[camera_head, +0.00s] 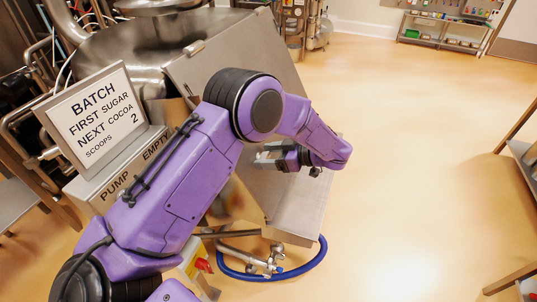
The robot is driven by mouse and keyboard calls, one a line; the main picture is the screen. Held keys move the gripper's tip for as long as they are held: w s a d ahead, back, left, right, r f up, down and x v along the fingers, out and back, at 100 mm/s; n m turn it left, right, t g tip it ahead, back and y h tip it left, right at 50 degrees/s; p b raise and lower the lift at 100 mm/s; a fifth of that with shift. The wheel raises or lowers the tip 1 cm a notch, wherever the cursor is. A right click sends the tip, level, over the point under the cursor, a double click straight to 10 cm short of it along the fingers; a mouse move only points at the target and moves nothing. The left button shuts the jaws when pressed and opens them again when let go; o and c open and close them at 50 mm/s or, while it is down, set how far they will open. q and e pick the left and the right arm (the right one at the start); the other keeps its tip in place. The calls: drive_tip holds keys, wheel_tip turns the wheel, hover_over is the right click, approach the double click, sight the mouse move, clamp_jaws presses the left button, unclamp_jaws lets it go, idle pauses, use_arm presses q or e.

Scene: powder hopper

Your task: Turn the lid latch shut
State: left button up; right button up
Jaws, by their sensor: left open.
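My left arm reaches in from the lower left and bends back, so my left gripper (263,155) points left. It is open, in front of a grey steel panel (215,75) of the hopper machine. I cannot tell whether it touches anything. A small pale bar-like fitting (195,47) sits at the panel's upper left edge. I cannot tell for sure whether it is the lid latch. My arm hides much of the panel's middle. My right gripper is not in view.
A sign (92,115) reading "BATCH, FIRST SUGAR, NEXT COCOA, SCOOPS 2" stands on a box labelled PUMP and EMPTY, left of my arm. A steel vessel (125,50) is behind. A blue hose (285,273) lies below. Open floor (410,150) is at the right.

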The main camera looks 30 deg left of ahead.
use_arm(q)
drive_tip(key=shift+w+d, duration=0.1)
drive_tip(key=shift+w, duration=0.05)
drive_tip(key=c, duration=1.1)
drive_tip(key=shift+o, duration=0.2)
drive_tip(key=shift+n, duration=0.3)
drive_tip(key=n+b, duration=0.1)
drive_tip(key=n, duration=0.3)
drive_tip(key=shift+f+g, duration=0.15)
drive_tip(key=shift+g, duration=0.15)
drive_tip(key=n+b, duration=0.1)
drive_tip(key=n, duration=0.3)
drive_tip(key=shift+f+n+b, duration=0.1)
drive_tip(key=shift+n+b, duration=0.3)
drive_tip(key=n+b, duration=0.1)
drive_tip(key=n, duration=0.1)
drive_tip(key=n+b, duration=0.1)
drive_tip(key=n, duration=0.1)
drive_tip(key=shift+s+f+g+h+b, duration=0.1)
drive_tip(key=shift+s+g+h+b, duration=0.1)
drive_tip(key=shift+g+h+b, duration=0.15)
drive_tip(key=shift+d+n+b, duration=0.1)
drive_tip(key=shift+n+b, duration=1.25)
drive_tip(key=shift+n, duration=1.05)
